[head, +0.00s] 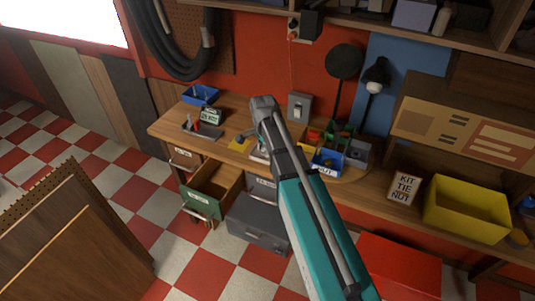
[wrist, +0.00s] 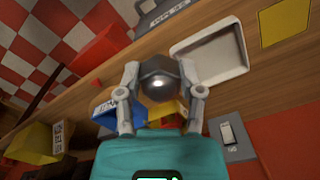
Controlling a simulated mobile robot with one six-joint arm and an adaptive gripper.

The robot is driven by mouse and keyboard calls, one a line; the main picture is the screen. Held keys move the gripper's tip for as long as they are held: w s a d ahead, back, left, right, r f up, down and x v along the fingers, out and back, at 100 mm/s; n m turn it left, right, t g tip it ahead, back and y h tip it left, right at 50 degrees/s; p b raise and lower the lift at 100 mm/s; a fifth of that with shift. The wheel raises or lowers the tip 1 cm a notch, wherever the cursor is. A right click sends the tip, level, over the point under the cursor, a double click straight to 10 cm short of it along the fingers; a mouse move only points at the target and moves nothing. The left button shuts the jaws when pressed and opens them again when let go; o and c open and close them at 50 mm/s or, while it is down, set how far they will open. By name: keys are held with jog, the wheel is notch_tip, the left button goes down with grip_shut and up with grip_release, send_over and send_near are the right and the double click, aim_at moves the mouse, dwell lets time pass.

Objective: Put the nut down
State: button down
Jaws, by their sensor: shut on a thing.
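My gripper (wrist: 161,84) is shut on the nut (wrist: 159,76), a dark grey hexagonal piece with a bright glint, held between the two fingertips in the wrist view. Behind it is the wooden workbench (wrist: 118,76). A shallow white tray (wrist: 212,52) lies on the bench just right of the nut in the wrist view. I cannot tell the height of the nut above the bench. In the head view my arm hides most of the gripper, and I cannot make out the nut there. A blue bin (head: 328,160) with a label stands on the bench right of my arm.
A yellow square (wrist: 286,22) lies beyond the tray. A grey switch box (wrist: 231,138) is near the bench's back. Another blue bin (head: 201,95) stands at the bench's left. A green-fronted drawer (head: 202,203) is pulled out below. A yellow bin (head: 466,208) stands far right.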

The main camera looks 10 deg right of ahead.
jog(key=shift+s+a, duration=0.1)
jog(key=shift+s, duration=0.4)
jog(key=w+d+f+b, duration=0.1)
jog(key=w+f+b, duration=0.1)
jog(key=w, duration=0.2)
jog(key=w+d+f+b, duration=0.1)
jog(key=w+f+b, duration=0.2)
jog(key=w, duration=0.1)
jog(key=w+d+f+b, duration=0.1)
jog(key=w+f+b, duration=0.2)
jog(key=w, duration=0.1)
jog(key=shift+f, duration=0.15)
jog(key=shift+w+d+f+b, duration=0.2)
jog(key=shift+w+f+b, duration=0.2)
jog(key=shift+b, duration=0.1)
jog(key=shift+w+d+f+b, duration=0.1)
jog(key=shift+w+f+b, duration=0.3)
jog(key=shift+f+b, duration=1.6)
